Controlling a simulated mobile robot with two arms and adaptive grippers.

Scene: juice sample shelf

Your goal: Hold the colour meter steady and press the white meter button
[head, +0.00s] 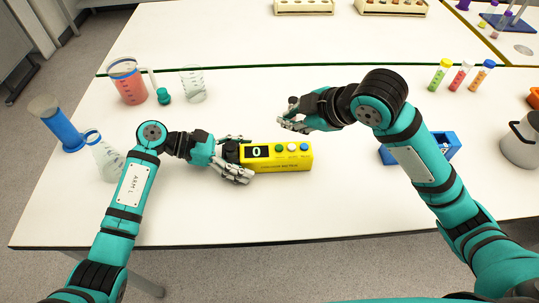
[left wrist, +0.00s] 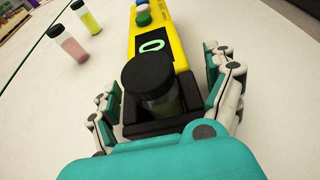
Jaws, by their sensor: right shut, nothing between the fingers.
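The yellow colour meter (head: 275,162) lies on the white bench, its display reading 0. Its green button (head: 279,148), white button (head: 292,147) and blue button (head: 304,146) sit in a row right of the display. My left gripper (head: 238,157) has a finger on either side of the meter's left end; whether they touch it is unclear. In the left wrist view a black-capped vial (left wrist: 148,78) stands in the meter's black holder (left wrist: 160,127), between the fingers. My right gripper (head: 290,120) is shut and empty, apart from the white button and behind it in the picture.
A beaker of red liquid (head: 128,82), a glass beaker (head: 194,84) and a flask (head: 106,158) stand at the left. Several capped vials (head: 461,76) stand back right. A blue box (head: 444,143) is behind my right arm. The bench in front of the meter is clear.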

